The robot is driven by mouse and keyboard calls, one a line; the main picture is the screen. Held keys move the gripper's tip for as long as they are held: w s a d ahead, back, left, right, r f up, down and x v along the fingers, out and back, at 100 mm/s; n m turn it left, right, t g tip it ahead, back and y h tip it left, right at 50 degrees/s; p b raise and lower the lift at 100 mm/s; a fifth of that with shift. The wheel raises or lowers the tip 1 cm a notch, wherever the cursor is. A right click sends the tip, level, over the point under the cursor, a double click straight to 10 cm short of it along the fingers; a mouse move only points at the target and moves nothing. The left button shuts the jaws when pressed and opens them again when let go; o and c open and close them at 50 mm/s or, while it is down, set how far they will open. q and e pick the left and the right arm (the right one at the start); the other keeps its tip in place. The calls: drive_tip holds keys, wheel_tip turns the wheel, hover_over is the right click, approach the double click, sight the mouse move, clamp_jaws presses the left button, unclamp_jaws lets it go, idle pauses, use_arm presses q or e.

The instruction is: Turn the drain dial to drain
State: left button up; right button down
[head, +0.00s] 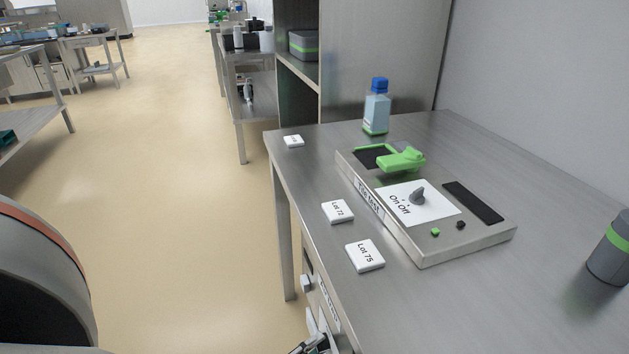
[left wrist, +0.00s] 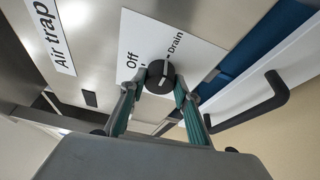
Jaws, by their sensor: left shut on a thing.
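The drain dial (left wrist: 160,77) is a dark round knob with a light pointer line, on a white plate (left wrist: 205,58) marked Off and Drain. In the left wrist view its line runs roughly upward, between the two words; I cannot tell exactly which mark it meets. My left gripper (left wrist: 158,88) is shut on the dial, one finger on each side. In the head view only a part of the left gripper (head: 312,346) shows at the bottom edge, by the front of the bench, and the dial is hidden there. My right gripper is not in view.
An Air trap label (left wrist: 50,35) and a dark handle (left wrist: 262,100) are near the dial. On the bench (head: 480,300) stand a tray sealer (head: 440,255) with an On/Off knob, a blue-capped bottle (head: 376,108), Lot tiles (head: 365,255) and a grey canister (head: 610,250). Floor at left is clear.

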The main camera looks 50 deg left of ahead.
use_arm(q)
drive_tip(key=o, duration=1.1)
drive_tip(key=s, duration=1.2)
drive_tip(key=shift+r, duration=0.2)
drive_tip(key=shift+a, duration=0.1)
